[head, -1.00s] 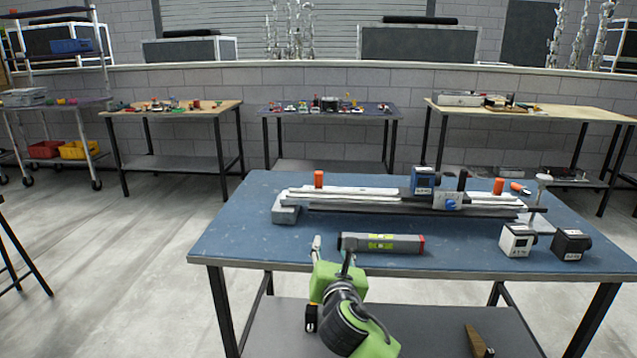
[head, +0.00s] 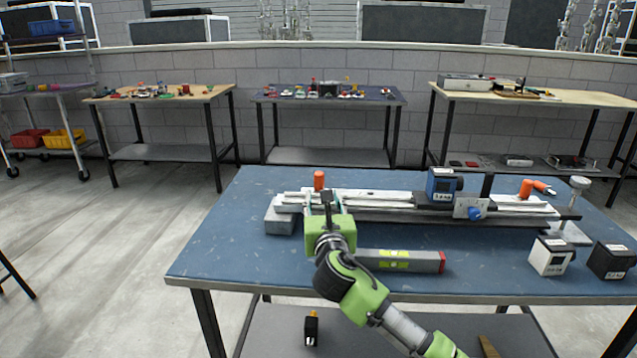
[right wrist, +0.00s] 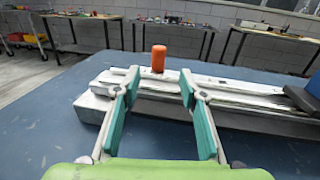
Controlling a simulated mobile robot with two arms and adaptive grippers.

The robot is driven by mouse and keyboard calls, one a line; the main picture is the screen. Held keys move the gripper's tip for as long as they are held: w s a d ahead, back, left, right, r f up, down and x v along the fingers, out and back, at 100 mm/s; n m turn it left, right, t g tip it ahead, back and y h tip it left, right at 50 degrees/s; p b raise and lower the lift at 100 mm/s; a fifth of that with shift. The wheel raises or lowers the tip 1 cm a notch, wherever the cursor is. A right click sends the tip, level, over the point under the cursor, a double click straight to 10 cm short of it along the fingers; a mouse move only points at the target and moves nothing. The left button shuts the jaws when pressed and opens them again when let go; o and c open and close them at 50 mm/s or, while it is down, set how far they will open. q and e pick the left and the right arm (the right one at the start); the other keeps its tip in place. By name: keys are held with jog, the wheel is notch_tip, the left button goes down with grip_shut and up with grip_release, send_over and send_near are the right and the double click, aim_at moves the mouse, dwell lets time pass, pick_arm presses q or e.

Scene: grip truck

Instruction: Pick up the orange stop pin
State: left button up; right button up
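An orange stop pin (head: 319,181) stands upright at the left end of a pale rail (head: 385,196) on the blue table. In the right wrist view the pin (right wrist: 158,58) shows beyond and between my fingertips, with the rail (right wrist: 232,88) below it. A second orange pin (head: 526,188) stands near the rail's right end, beside a small orange-tipped piece (head: 544,187) on the table. My right gripper (head: 326,199) is open and empty, just in front of the left pin; it also shows in the right wrist view (right wrist: 159,82). My left gripper is out of view.
A blue box (head: 441,184) and a dial block (head: 468,208) sit on the rail. A grey bar with a yellow label (head: 410,260) lies in front, partly behind my arm. White (head: 551,255) and black (head: 612,260) blocks stand at right. The table's left side (head: 215,255) is clear.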

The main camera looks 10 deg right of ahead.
aim_at(319, 179)
jog(key=w+b, duration=0.1)
jog(key=w, duration=0.4)
jog(key=shift+w+d+f, duration=0.1)
jog(key=shift+w+d, duration=0.05)
jog(key=shift+w, duration=0.1)
jog(key=shift+w+d+r, duration=0.1)
jog(key=shift+w+r, duration=0.1)
jog(key=shift+w, duration=0.75)
jog(key=w+b, duration=0.2)
jog(key=w, duration=0.1)
jog(key=shift+w+r, duration=0.1)
jog(key=shift+w, duration=0.5)
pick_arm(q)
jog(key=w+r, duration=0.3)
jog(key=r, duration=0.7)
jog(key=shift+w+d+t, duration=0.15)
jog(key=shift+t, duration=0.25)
pick_arm(e)
jog(key=shift+d, duration=0.1)
grip_shut()
